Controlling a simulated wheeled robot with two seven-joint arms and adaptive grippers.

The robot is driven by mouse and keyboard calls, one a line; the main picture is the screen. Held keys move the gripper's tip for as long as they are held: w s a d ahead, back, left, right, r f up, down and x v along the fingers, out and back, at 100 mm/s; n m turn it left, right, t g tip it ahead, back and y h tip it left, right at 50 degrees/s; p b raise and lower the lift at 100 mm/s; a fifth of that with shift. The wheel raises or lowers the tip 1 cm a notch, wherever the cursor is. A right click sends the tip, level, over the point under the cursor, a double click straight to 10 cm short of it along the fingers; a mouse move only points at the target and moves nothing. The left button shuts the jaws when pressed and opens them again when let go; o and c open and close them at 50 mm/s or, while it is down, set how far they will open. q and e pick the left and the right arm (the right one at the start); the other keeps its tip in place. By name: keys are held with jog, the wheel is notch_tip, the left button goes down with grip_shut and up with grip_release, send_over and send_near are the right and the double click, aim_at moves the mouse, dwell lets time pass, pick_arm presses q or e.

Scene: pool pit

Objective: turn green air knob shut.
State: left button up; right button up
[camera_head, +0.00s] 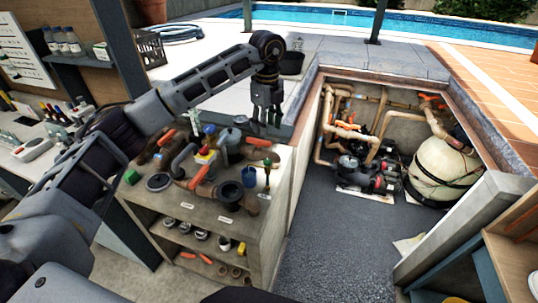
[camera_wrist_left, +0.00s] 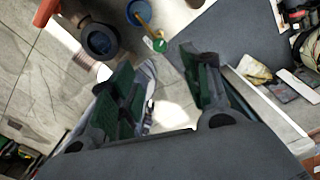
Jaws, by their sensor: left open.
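The green air knob (camera_head: 267,162) is a small round green cap on a thin brass stem, at the right end of the bench top in the head view. It also shows in the left wrist view (camera_wrist_left: 160,46), ahead of the gap between my fingertips. My left gripper (camera_head: 266,118) hangs fingers down above the knob, open and empty, apart from it. The open fingers also show in the left wrist view (camera_wrist_left: 158,65). My right gripper is not in view.
A blue cup (camera_head: 249,176) stands close beside the knob. Orange-handled valves and a dark round fitting (camera_head: 229,192) crowd the bench top (camera_head: 185,212). The open pit (camera_head: 330,240) with pump and pipes lies to the right of the bench.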

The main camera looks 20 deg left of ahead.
aim_at(268, 160)
pick_arm(q)
notch_tip(268, 160, down, 14)
jog(key=p, duration=0.3)
jog(key=shift+s+r, duration=0.15)
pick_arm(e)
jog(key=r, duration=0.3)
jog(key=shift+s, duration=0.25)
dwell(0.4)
pick_arm(q)
grip_shut()
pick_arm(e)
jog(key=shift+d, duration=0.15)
